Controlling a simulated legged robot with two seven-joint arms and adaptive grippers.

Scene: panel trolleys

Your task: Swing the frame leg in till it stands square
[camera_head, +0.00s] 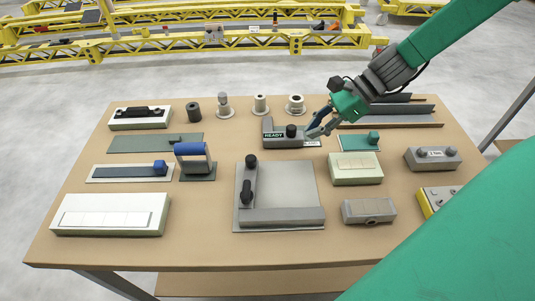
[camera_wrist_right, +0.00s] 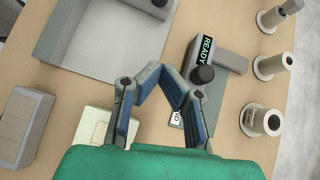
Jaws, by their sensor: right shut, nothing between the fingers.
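In the head view a grey angle frame lies on a square base plate (camera_head: 288,185) at the middle of the table. Its leg (camera_head: 248,186) runs along the plate's left side, with a black knob and a black handle on it. Its other bar (camera_head: 283,215) runs along the front edge. The leg looks about square to that bar. The frame is partly cut off in the wrist view, at the upper left (camera_wrist_right: 92,38). My right gripper (camera_head: 314,130) is shut and empty, beside a grey block labelled READY (camera_head: 280,140). Its fingertips (camera_wrist_right: 158,74) meet in the wrist view.
A green plate (camera_head: 360,142) and a pale box (camera_head: 356,168) lie just right of the frame. A blue-handled tool (camera_head: 194,160) stands to its left. Round parts (camera_head: 260,104) and grey bars (camera_head: 395,110) line the back. Bare tabletop (camera_head: 200,222) shows left of the frame.

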